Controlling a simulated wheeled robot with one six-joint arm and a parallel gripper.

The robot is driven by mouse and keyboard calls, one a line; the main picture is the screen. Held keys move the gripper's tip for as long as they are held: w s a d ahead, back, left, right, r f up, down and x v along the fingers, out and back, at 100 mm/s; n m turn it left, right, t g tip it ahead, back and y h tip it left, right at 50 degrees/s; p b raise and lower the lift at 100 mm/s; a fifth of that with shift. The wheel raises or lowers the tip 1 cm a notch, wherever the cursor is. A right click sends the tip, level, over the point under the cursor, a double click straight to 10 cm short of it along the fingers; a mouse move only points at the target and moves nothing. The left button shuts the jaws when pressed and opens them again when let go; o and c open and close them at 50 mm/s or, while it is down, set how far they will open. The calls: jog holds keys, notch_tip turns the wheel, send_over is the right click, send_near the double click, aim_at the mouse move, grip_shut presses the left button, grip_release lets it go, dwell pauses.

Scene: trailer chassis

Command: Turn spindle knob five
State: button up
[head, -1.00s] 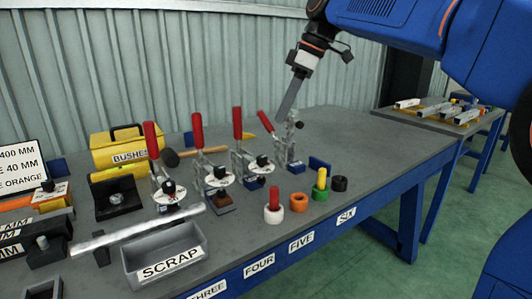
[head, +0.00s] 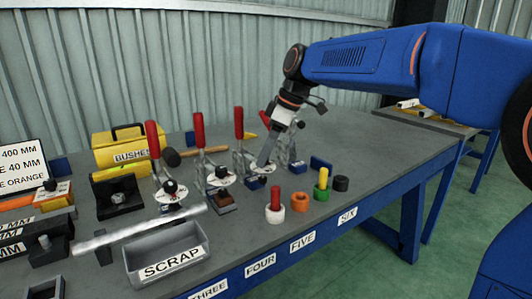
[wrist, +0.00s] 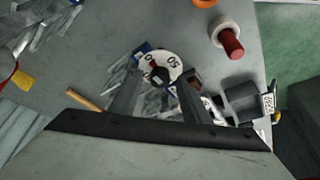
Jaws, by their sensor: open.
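Several red-handled clamp stations stand in a row on the grey bench, each with a white dial and black knob. My gripper (head: 264,163) points down at the third dial from the left, partly hiding it. By the row order this seems to be station five, matching the FIVE label (head: 302,241) on the bench front. In the wrist view a white numbered dial (wrist: 174,59) with a red mark carries a black knob (wrist: 160,75). My gripper (wrist: 158,100) is open, with a finger on either side below the knob. I cannot tell whether the fingers touch it.
A white ring with a red peg (head: 275,200), an orange ring (head: 299,202) and a green ring with a yellow peg (head: 321,187) stand near the bench front. The scrap tray (head: 190,258) is at front left. The right bench end is clear.

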jog(key=c, duration=1)
jog(key=shift+c, duration=0.2)
jog(key=shift+m, duration=0.3)
jog(key=m, duration=0.2)
jog(key=m+t, duration=0.1)
jog(key=shift+s+m+t, duration=0.2)
jog(key=shift+m+t, duration=0.1)
jog(key=shift+m, duration=0.1)
jog(key=m+t+h, duration=0.1)
jog(key=m, duration=0.3)
jog(key=shift+s+a, duration=0.1)
jog(key=shift+a, duration=0.05)
jog(key=m+h, duration=0.1)
jog(key=m, duration=0.1)
jog(key=m+t, duration=0.1)
jog(key=m, duration=0.2)
jog(key=shift+a+h, duration=0.15)
jog(key=shift+h, duration=0.25)
jog(key=shift+m+h, duration=0.8)
jog(key=shift+m, duration=1.5)
